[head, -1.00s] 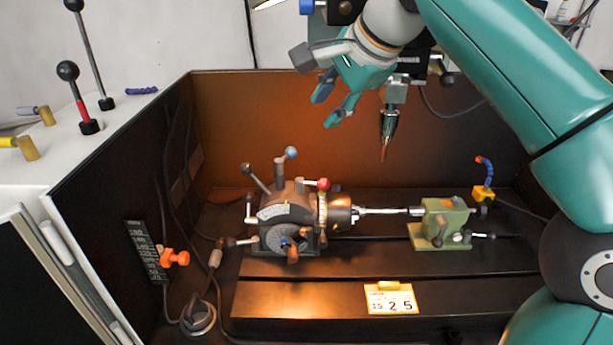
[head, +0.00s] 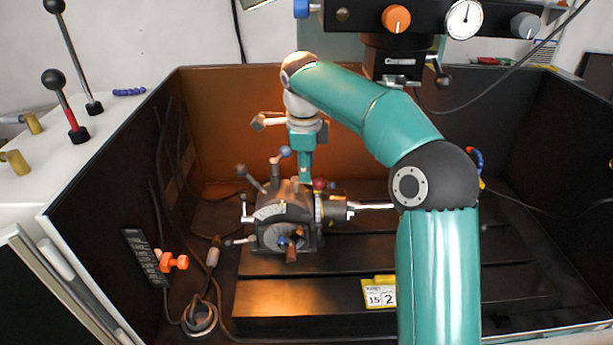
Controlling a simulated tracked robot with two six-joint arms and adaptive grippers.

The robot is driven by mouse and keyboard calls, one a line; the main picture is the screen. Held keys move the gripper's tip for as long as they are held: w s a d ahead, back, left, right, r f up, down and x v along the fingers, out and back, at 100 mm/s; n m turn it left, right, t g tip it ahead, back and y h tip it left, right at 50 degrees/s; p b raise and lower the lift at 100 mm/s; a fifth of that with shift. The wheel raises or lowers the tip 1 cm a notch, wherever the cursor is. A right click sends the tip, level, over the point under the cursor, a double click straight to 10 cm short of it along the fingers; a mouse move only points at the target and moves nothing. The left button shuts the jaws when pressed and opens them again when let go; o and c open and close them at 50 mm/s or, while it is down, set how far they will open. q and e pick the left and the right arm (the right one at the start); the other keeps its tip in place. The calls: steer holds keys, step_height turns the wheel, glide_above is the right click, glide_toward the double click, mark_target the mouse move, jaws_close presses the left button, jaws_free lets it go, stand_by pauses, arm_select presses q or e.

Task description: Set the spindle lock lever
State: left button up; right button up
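The dark grey indexing head (head: 285,218) with its chuck (head: 335,207) sits on the slotted black table. Levers stand out of it: one with a black ball (head: 241,170) leaning left, one with a blue ball (head: 285,152), and one with a red ball (head: 319,184) near the chuck. No label shows which is the spindle lock lever. My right gripper (head: 305,178) points down just above the head, between the blue and red balls. Its fingers are seen nearly edge-on, so I cannot tell their opening or any contact. My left gripper is not in view.
My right arm hides the tailstock and part of the bar. Cables and an orange knob (head: 174,262) are at the left wall (head: 110,190). A yellow-edged number card (head: 380,292) stands in front. A machine head with dials (head: 397,18) hangs above.

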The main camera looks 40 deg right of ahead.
steer(key=shift+w+d+f, duration=0.15)
steer(key=shift+f, duration=0.9)
steer(key=shift+w+d+f, duration=0.15)
steer(key=shift+f, duration=0.9)
jaws_close()
steer(key=shift+d, duration=0.1)
